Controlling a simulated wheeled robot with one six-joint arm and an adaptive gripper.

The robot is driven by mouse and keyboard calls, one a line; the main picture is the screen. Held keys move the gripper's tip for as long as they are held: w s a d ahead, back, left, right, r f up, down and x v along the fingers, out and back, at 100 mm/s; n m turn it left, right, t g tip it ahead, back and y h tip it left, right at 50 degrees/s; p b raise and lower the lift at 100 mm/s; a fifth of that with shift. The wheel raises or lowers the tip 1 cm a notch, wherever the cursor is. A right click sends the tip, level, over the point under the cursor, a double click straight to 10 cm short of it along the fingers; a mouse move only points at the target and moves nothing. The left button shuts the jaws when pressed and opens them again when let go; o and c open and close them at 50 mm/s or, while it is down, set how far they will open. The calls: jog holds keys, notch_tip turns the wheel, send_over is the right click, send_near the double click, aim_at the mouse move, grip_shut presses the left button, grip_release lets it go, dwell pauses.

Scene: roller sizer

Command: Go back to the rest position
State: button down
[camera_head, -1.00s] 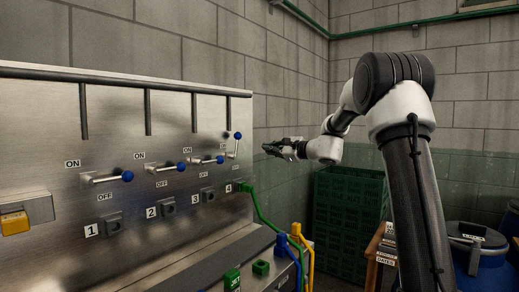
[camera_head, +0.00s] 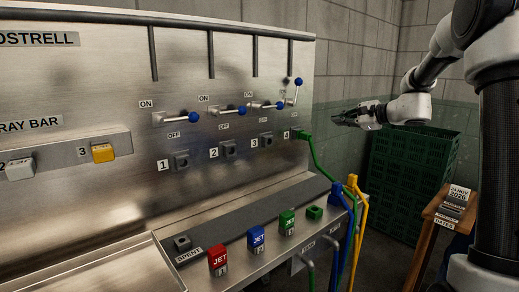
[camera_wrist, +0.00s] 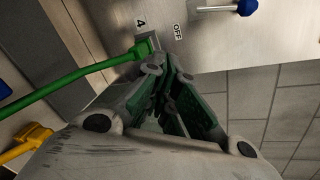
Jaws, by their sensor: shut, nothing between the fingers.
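My gripper (camera_head: 340,119) is at the right of the steel panel (camera_head: 90,90), in front of the wall and apart from the levers. It is shut and empty. In the wrist view its fingers (camera_wrist: 165,85) come together near the green plug (camera_wrist: 143,49) at socket 4. In the head view, levers 1 (camera_head: 182,117), 2 (camera_head: 230,111) and 3 (camera_head: 268,105) stick out sideways with blue knobs. Lever 4 (camera_head: 296,91) points up, towards ON. The green plug (camera_head: 301,134) sits at socket 4 with its green hose hanging down.
Red, blue and green jet blocks (camera_head: 218,260) stand on the ledge below. Blue and yellow hoses (camera_head: 357,205) hang at the panel's right end. Green crates (camera_head: 410,175) and a wooden stand (camera_head: 446,212) are at the right. Open room lies before the wall.

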jog(key=s+f+n+g+h, duration=0.1)
jog(key=s+f+n+g, duration=0.3)
jog(key=s, duration=0.6)
jog(key=s+f+n+g+h, duration=0.25)
jog(key=s+f, duration=0.25)
jog(key=s, duration=0.5)
jog(key=s+d+r+n+h, duration=0.1)
jog(key=s+n, duration=0.4)
jog(key=s, duration=0.7)
jog(key=s+d+n+h, duration=0.2)
jog(key=s+n+h, duration=0.2)
jog(key=s, duration=0.8)
jog(key=shift+d+r+n+g+h, duration=0.25)
jog(key=shift+r+n+g+h, duration=0.15)
jog(key=shift+n, duration=0.45)
